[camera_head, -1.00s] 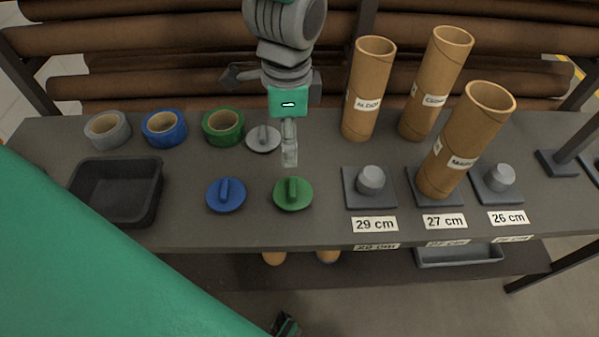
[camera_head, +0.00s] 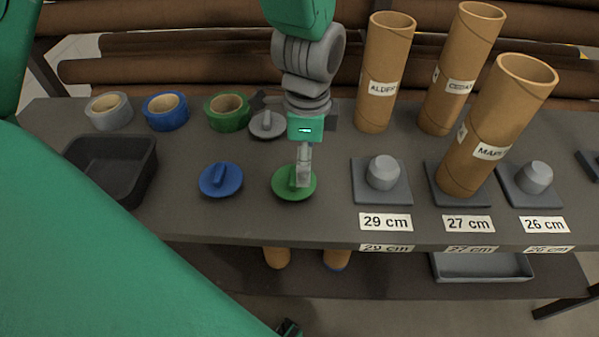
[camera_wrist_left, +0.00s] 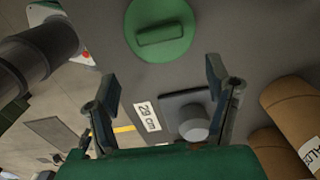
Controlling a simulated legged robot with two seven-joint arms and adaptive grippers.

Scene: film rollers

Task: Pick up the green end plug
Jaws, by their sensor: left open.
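The green end plug (camera_head: 284,190) is a round disc with a raised bar handle, lying flat on the grey table. My left gripper (camera_head: 303,180) comes down over it, and its fingertips cover the right part of the plug in the head view. In the left wrist view the plug (camera_wrist_left: 160,45) is at the top, ahead of the gap between the two spread fingers of the left gripper (camera_wrist_left: 163,75). The gripper is open and empty. Whether a finger touches the plug I cannot tell.
A blue plug (camera_head: 220,181) lies left of the green one, and a grey plug (camera_head: 266,125) lies behind it. The 29 cm base (camera_head: 366,196) is to the right. Cardboard tubes (camera_head: 385,75) stand at the back right. A black tray (camera_head: 148,172) and tape rolls are at left.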

